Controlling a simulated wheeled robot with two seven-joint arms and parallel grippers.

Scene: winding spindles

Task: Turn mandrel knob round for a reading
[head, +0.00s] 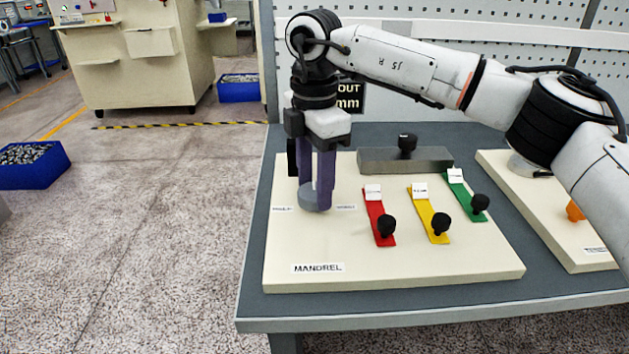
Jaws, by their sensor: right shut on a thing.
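The mandrel knob (312,201) is a grey round piece on the cream board (400,270), beside small labels and above the "MANDREL" label (317,268). My right gripper (317,194) points straight down over it, its two purple fingers shut on the knob. The fingers hide part of the knob. A dark display (350,97) reading "OUT" and "mm" stands behind, partly hidden by my right gripper and arm. My left gripper is not in view.
Red (376,212), yellow (428,214) and green (462,191) strips with black knobs lie right of the mandrel knob. A grey block (385,161) with a black knob sits behind them. A second board (545,215) with an orange piece (574,211) is at right.

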